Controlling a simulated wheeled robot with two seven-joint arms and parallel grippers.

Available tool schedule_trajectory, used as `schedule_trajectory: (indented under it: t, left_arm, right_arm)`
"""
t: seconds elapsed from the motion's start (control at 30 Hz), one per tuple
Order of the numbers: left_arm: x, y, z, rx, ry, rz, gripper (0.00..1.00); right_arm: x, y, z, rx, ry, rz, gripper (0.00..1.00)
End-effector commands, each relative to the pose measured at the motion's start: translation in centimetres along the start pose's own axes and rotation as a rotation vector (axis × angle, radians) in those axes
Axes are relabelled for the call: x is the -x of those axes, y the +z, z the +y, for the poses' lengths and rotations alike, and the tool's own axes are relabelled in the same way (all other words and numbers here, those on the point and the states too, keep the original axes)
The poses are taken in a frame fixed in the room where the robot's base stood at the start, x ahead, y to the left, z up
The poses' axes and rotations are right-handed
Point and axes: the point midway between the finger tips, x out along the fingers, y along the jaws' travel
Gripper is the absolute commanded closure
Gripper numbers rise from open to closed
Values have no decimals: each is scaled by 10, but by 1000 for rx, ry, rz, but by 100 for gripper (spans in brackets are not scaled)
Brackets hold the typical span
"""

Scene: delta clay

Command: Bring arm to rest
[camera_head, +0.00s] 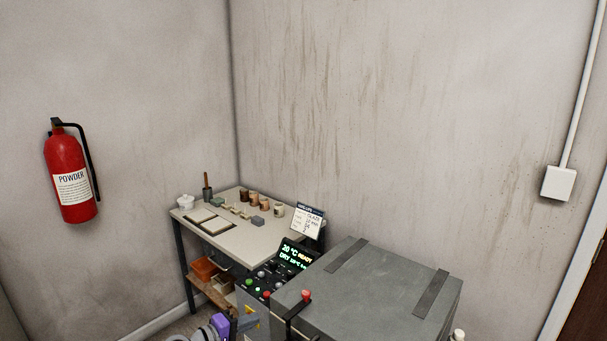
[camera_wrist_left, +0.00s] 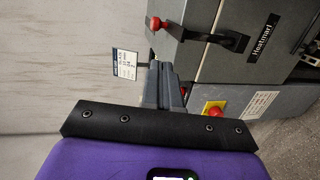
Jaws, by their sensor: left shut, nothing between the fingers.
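My left gripper (camera_head: 232,325) is low in the head view, a purple body at the end of a pale arm, cut by the bottom edge. In the left wrist view its two grey fingers (camera_wrist_left: 161,72) are together and hold nothing. They are in front of the grey oven (camera_wrist_left: 218,55), whose black handle and red knob show above and to the right of the fingertips. The oven's top (camera_head: 375,285) shows in the head view, right of the gripper. I cannot tell the exact gap between gripper and oven. My right gripper is not in view.
A worktable (camera_head: 240,237) with small clay pieces and pots stands in the corner behind. A lit control panel (camera_head: 293,256) and a label card (camera_head: 308,222) are beside the oven. A red extinguisher (camera_head: 70,175) hangs on the left wall. A red stop button (camera_wrist_left: 216,112) is near the fingers.

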Motion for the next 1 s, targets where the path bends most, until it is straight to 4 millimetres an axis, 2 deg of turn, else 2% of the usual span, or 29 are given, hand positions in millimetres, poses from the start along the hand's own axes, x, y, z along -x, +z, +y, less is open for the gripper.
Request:
schedule_trajectory:
  t: [0.1, 0.27, 0.37, 0.47, 0.53, 0.6, 0.67, 0.73, 0.8, 0.9, 1.0]
  left_arm:
    - [-18, 31, -16, -19, -38, -52, 100]
    - [-38, 76, -45, -44, -101, -125, 100]
    - [-48, 110, -71, -63, -154, -178, 100]
    - [-53, 154, -106, -88, -229, -244, 100]
    - [-49, 192, -140, -111, -304, -300, 100]
    - [-37, 227, -177, -139, -392, -352, 100]
    - [-20, 251, -208, -162, -472, -387, 100]
    - [6, 274, -241, -194, -569, -420, 100]
    - [36, 288, -270, -225, -667, -441, 100]
    - [79, 298, -300, -268, -794, -456, 100]
    - [115, 301, -318, -301, -892, -457, 100]
  right_arm:
    - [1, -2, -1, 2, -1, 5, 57]
    - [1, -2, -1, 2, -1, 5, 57]
    - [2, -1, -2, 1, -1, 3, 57]
    - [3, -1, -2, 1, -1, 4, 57]
    - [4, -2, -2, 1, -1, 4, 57]
    - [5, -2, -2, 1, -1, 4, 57]
    - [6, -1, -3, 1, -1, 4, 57]
    - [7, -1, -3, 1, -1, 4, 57]
    - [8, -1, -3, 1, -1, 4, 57]
    - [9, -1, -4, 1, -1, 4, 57]
    - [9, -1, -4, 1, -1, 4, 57]
